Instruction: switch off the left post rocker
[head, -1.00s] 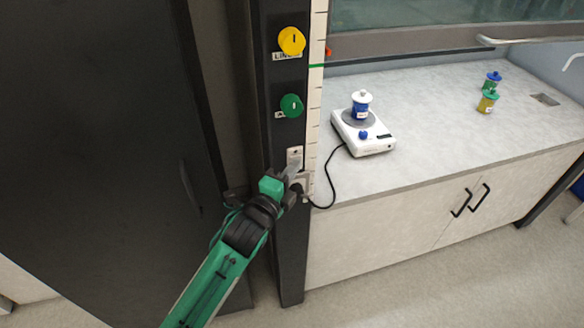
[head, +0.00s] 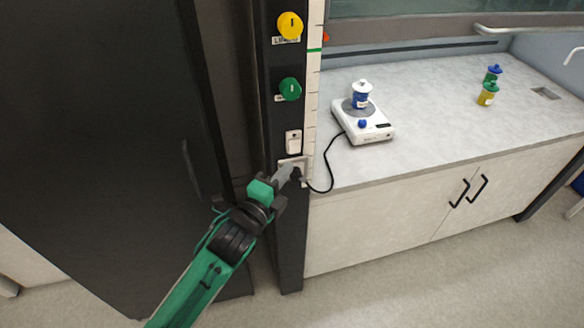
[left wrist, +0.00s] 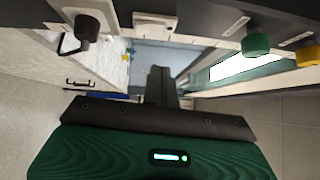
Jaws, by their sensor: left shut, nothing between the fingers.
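The left post (head: 290,230) is a dark upright carrying a white rocker switch (head: 293,142) below a green knob. The rocker is uncovered in the head view; which way it is tipped is too small to tell. A white plate that looks like the rocker's (left wrist: 155,22) shows at the top of the left wrist view. My left gripper (head: 284,174) is shut and empty. Its tip is below and slightly left of the rocker, in front of the socket; contact is unclear. Its closed fingers (left wrist: 160,87) also show in the left wrist view. My right gripper is out of view.
A socket (head: 301,163) with a black plug sits just below the rocker. Its cord runs to a white hotplate (head: 372,132) bearing a blue bottle (head: 361,96). Green (head: 290,89) and yellow (head: 290,25) knobs are above. A dark cabinet (head: 90,130) stands left.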

